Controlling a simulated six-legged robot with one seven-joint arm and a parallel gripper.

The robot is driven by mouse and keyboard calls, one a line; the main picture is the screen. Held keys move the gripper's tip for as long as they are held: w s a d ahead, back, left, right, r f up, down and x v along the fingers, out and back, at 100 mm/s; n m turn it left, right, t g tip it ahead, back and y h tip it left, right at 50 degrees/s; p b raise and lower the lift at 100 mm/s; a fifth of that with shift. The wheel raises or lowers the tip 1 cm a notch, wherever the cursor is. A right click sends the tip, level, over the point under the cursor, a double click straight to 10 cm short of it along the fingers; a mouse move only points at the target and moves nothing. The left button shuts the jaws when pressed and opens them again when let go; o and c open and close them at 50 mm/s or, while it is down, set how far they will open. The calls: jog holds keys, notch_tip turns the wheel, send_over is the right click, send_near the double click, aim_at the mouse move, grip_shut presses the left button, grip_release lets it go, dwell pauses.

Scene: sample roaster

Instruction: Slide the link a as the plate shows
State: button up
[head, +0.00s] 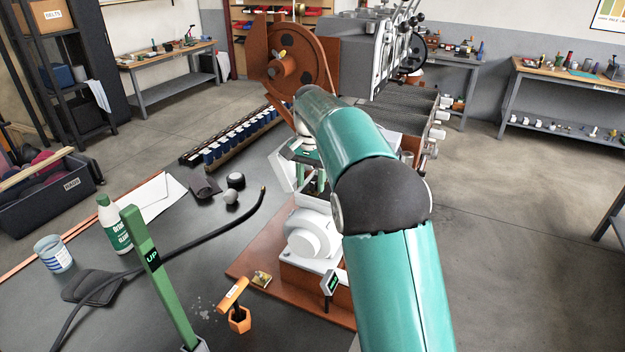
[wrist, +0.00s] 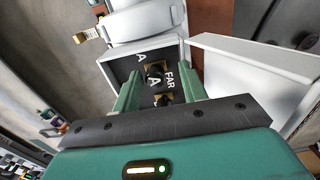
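In the wrist view, an open white housing holds a dark recess with two black knobs on brass pieces, the upper knob (wrist: 154,73) and the lower knob (wrist: 163,100). White letters "A" and the word "FAR" mark the dark plate (wrist: 128,92) around them. Which piece is link a I cannot tell for certain. My gripper (wrist: 158,78) is open, its green fingers on either side of the knobs; whether they touch is unclear. In the head view my gripper (head: 315,178) points down beside the white housing (head: 284,174), and the knobs are hidden.
A white flap (wrist: 255,62) stands open right of the recess in the wrist view. In the head view, a white rounded unit (head: 312,236), a green "UP" lever (head: 158,275), an orange-handled tool (head: 234,294) and a black hose (head: 215,226) stand nearby.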

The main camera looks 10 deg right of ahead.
aim_at(311, 182)
notch_tip(311, 182, up, 14)
dwell(0.7)
jog(key=shift+s+d, duration=0.1)
jog(key=shift+s, duration=0.05)
jog(key=s+d+r+n+t, duration=0.1)
jog(key=s+r+n+t, duration=0.1)
jog(key=s, duration=0.7)
jog(key=s+d+r+n+t, duration=0.1)
jog(key=s+d+r, duration=0.1)
jog(key=s, duration=0.7)
jog(key=s+f+n+t, duration=0.1)
jog(key=s+f+n, duration=0.1)
jog(key=s+f, duration=0.5)
jog(key=s+f+n+t, duration=0.1)
jog(key=s+f+n, duration=0.1)
jog(key=s+f, duration=0.5)
jog(key=s, duration=0.6)
jog(key=shift+a+t, duration=0.15)
jog(key=shift+t, duration=0.15)
